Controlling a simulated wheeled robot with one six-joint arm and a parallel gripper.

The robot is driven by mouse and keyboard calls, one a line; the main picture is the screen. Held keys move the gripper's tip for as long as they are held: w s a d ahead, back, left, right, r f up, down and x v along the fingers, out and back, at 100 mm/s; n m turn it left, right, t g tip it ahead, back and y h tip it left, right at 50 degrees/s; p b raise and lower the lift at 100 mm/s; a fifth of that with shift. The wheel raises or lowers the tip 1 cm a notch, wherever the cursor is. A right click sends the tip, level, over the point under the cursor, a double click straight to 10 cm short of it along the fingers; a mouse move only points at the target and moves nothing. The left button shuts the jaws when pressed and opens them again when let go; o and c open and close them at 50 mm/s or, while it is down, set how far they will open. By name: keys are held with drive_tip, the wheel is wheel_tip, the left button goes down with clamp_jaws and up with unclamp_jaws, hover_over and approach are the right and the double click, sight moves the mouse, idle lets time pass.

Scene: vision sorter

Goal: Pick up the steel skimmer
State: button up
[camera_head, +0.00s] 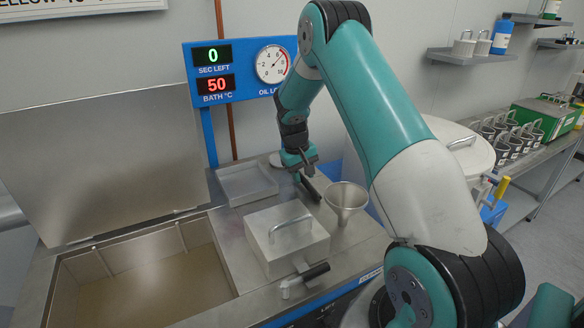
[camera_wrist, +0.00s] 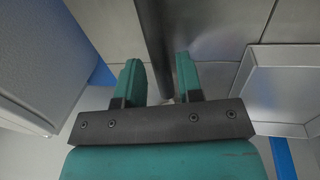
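My gripper (camera_head: 303,172) points down over the steel bench, between the shallow tray and the funnel. In the wrist view its two green fingers (camera_wrist: 160,80) stand apart. A long dark bar (camera_wrist: 153,35), which looks like the steel skimmer's handle, runs between them with a gap on each side. In the head view a dark handle (camera_head: 311,189) shows just below the gripper.
A steel funnel (camera_head: 345,199) stands close right of the gripper. A shallow tray (camera_head: 262,192) lies to the left. A lidded steel box (camera_head: 287,238) stands in front. An open bath (camera_head: 150,290) with a raised lid is at left. A gauge panel (camera_head: 235,72) stands behind.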

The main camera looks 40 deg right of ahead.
drive_tip(key=shift+d+f, duration=0.15)
drive_tip(key=shift+f, duration=0.75)
clamp_jaws()
drive_tip(key=shift+r, duration=0.15)
